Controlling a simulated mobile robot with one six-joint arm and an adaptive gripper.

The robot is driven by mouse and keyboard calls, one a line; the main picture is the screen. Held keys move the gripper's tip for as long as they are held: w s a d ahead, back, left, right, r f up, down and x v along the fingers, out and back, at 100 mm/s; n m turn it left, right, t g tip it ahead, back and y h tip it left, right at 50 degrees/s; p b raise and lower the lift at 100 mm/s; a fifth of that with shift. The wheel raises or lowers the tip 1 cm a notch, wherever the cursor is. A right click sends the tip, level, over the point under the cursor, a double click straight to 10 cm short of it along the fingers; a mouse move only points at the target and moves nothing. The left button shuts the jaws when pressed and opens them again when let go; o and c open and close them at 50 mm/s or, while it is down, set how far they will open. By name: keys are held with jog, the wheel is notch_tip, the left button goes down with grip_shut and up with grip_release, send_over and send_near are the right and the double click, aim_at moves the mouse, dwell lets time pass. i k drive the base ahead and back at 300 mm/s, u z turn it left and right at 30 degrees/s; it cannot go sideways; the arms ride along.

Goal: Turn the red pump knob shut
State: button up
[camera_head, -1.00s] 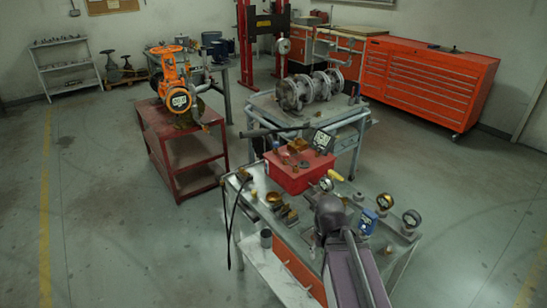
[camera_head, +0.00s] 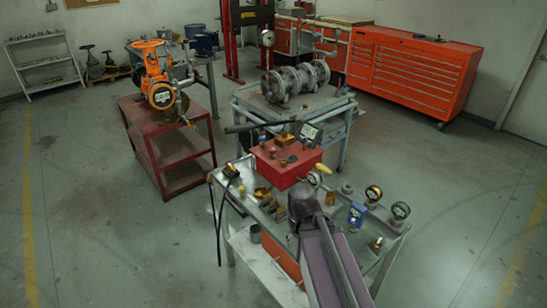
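The red pump (camera_head: 285,170) is a box on the near metal bench (camera_head: 245,206), at the middle of the head view. My arm rises from the bottom edge to a dark joint just below and right of the pump. My gripper does not show.
Loose fittings lie on the bench's left. Round gauges (camera_head: 374,193) and a blue item (camera_head: 356,215) stand at its right. A red cart (camera_head: 180,185) with an orange valve (camera_head: 155,65) is left. A grey table (camera_head: 340,104) stands behind. Floor is clear at left and right.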

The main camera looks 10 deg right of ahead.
aim_at(272, 149)
jog(key=k, duration=1.35)
jog(key=u, duration=0.25)
jog(key=i, duration=1.7)
jog(key=z, duration=0.35)
